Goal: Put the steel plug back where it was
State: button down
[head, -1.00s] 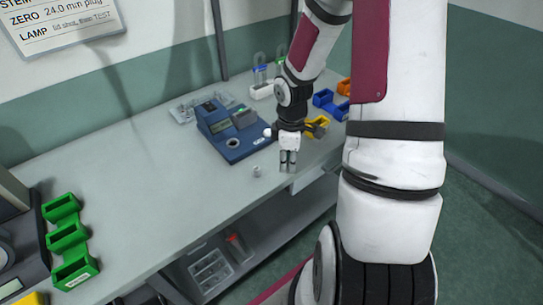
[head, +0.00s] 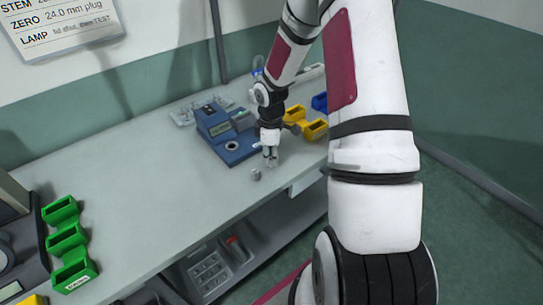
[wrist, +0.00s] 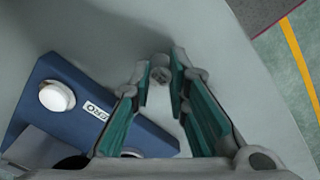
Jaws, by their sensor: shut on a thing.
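My gripper (head: 270,163) points down over the bench, right of and in front of the blue gauge. It is shut on a small grey piece, taken as the steel plug (wrist: 160,75), which shows only partly between the fingertips in the wrist view.
Yellow bins (head: 315,130) stand behind my gripper to the right, a blue bin (head: 320,102) beyond. Green bins (head: 67,240) stand far left. The bench between them and the gauge is clear.

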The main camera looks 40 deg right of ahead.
jog(key=shift+f, duration=0.1)
jog(key=c, duration=1.5)
grip_release()
jog(key=shift+c, duration=0.2)
jog(key=s+a+r+m+t+h, duration=0.1)
jog(key=a+r, duration=0.2)
jog(key=r, duration=0.8)
jog(key=s+a+r+m+h, duration=0.1)
jog(key=s+a+r, duration=0.1)
jog(key=r, duration=0.9)
jog(key=s+a+r+m+t+y, duration=0.1)
jog(key=s+a+r+m+t, duration=0.1)
jog(key=s+a+r, duration=0.4)
jog(key=s+a+r+m+t+y, duration=0.1)
jog(key=s+a+r+m, duration=0.4)
jog(key=s, duration=0.6)
notch_tip(320, 180, up, 2)
jog(key=shift+s+a+r+t, duration=0.15)
jog(key=shift+a+r+t, duration=0.05)
jog(key=shift+a+t, duration=0.75)
jog(key=shift+a, duration=0.1)
